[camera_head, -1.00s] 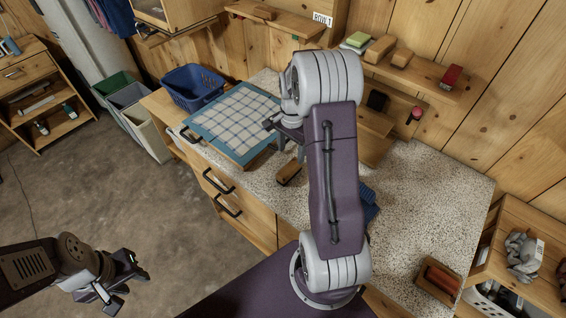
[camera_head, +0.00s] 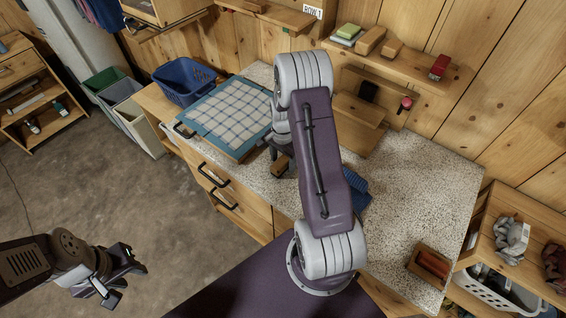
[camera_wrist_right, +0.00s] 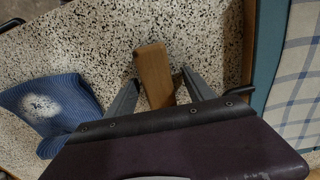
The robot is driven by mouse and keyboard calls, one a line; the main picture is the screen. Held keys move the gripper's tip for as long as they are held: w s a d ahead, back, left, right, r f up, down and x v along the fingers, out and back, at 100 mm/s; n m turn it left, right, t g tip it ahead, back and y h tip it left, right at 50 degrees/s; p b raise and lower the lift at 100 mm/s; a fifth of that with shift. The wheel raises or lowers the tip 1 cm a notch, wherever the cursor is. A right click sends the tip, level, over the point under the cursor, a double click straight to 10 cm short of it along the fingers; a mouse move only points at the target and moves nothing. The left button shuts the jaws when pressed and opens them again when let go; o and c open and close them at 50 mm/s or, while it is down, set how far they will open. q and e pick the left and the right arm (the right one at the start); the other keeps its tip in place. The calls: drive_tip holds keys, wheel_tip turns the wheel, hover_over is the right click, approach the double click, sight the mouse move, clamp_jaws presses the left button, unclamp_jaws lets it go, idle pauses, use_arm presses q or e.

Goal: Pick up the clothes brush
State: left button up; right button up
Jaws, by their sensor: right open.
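The clothes brush, of which a plain wooden back shows, lies on the speckled worktop (camera_head: 420,190). In the head view the brush (camera_head: 281,166) is partly hidden by my right arm. In the right wrist view the brush (camera_wrist_right: 153,62) lies between the two fingers of my right gripper (camera_wrist_right: 160,80), its far end reaching past the fingertips. The right gripper is open; gaps show beside the wood, and its near end is hidden by the gripper body. My left gripper (camera_head: 126,282) is far off to the lower left, over the floor, empty, its fingers apart.
A blue ribbed item (camera_wrist_right: 52,108) lies left of the brush in the wrist view. A teal-edged checked board (camera_head: 180,129) lies beside the brush, with a blue basket (camera_head: 187,78) behind. A wooden tray with a red-brown item (camera_head: 431,266) sits at the right front. Shelves line the wall.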

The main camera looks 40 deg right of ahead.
sight(283, 160)
drive_tip(key=shift+s+r, duration=0.15)
clamp_jaws()
drive_tip(key=shift+r, duration=0.5)
wheel_tip(283, 160, up, 3)
drive_tip(key=shift+r+b, duration=0.1)
drive_tip(key=shift+b, duration=0.35)
drive_tip(key=s+d+r+b, duration=0.1)
drive_tip(key=s+d+r, duration=0.5)
drive_tip(key=s+d, duration=0.2)
drive_tip(key=shift+d+r, duration=0.15)
drive_tip(key=shift+r, duration=0.25)
